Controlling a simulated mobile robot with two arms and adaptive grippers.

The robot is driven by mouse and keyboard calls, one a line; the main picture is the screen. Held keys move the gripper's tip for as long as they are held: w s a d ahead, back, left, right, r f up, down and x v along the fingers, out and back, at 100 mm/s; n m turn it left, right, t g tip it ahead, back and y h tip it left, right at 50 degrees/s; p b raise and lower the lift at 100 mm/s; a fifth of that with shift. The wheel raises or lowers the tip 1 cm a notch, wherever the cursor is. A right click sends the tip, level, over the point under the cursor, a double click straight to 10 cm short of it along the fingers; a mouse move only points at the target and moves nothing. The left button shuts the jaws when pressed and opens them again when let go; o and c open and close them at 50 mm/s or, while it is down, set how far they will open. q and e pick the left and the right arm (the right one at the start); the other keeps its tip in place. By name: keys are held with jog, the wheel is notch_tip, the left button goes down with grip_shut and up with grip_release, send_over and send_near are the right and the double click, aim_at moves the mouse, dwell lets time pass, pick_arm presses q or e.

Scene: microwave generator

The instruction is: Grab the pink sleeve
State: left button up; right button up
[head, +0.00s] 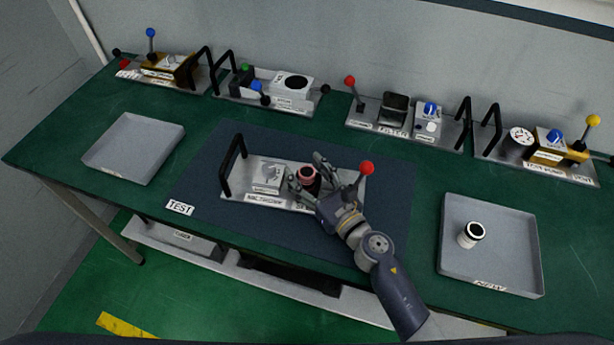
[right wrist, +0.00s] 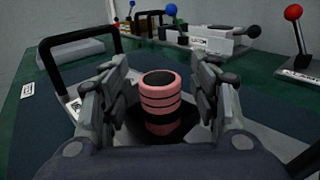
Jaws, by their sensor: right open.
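The pink sleeve (head: 308,178) is a short pink cylinder with dark bands and a dark top. It stands upright on the metal module plate (head: 238,196) on the dark blue mat. In the right wrist view the pink sleeve (right wrist: 160,100) is between the two open fingers of my right gripper (right wrist: 161,95), with a visible gap on each side. In the head view my right gripper (head: 310,178) reaches in from the lower right, fingers spread around the sleeve. My left gripper is not in view.
The plate has a black handle (head: 229,168) at left and a red-knobbed lever (head: 366,168) at right. A grey tray (head: 460,262) at right holds a white sleeve (head: 470,235). An empty grey tray (head: 135,148) is at left. Several modules line the back.

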jog(key=c, duration=1.3)
